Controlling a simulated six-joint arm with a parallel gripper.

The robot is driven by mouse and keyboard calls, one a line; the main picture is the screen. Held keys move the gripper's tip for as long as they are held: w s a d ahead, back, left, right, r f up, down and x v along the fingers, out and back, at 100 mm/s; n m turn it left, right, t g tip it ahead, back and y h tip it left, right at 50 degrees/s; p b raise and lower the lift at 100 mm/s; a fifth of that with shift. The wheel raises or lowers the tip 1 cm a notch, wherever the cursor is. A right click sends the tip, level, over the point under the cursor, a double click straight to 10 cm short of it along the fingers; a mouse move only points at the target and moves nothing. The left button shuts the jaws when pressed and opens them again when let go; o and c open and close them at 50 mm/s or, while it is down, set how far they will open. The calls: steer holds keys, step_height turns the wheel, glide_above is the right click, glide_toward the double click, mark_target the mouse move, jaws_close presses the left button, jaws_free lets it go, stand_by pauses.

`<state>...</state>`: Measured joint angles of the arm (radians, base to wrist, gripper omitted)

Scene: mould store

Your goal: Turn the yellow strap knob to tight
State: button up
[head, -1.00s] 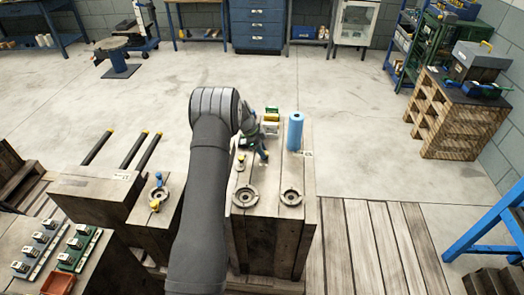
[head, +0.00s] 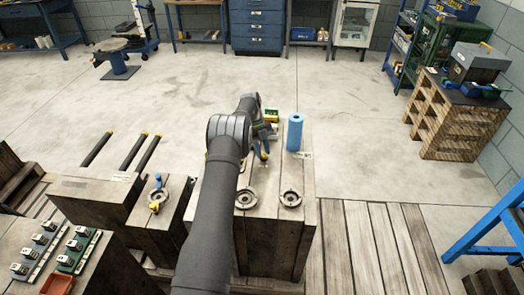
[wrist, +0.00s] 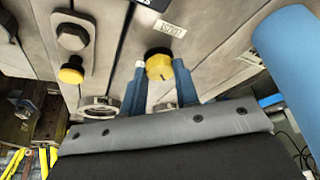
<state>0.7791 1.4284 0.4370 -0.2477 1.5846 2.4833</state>
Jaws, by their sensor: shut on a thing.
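My gripper (wrist: 160,78) has its blue fingers on either side of a yellow knob (wrist: 157,64), and it is shut on it. The knob sits on the wooden block (head: 312,225), and a small dark mark shows on its face. In the head view my gripper (head: 263,152) is small and points down at the block, partly behind my arm. I cannot read from these frames how far the knob is turned.
A second yellow knob (wrist: 70,71) is left of my gripper, below a dark bolt (wrist: 72,36). A blue roll (head: 295,132) stands close on the right. Two grey rings (head: 246,197) (head: 291,198) lie nearer. A lower block carries blue (head: 158,180) and yellow (head: 154,208) parts.

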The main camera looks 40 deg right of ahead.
steer(key=m, duration=0.2)
steer(key=m+y, duration=0.1)
steer(key=m, duration=0.1)
steer(key=m+t+y, duration=0.1)
steer(key=m, duration=0.1)
steer(key=shift+s+d+m, duration=0.1)
steer(key=shift+d+m, duration=0.15)
steer(key=shift+m, duration=0.05)
steer(key=shift+y, duration=0.3)
steer(key=o, duration=1)
steer(key=shift+c, duration=0.2)
steer(key=shift+d+r, duration=0.1)
steer(key=shift+v, duration=1)
step_height(320, 180, up, 8)
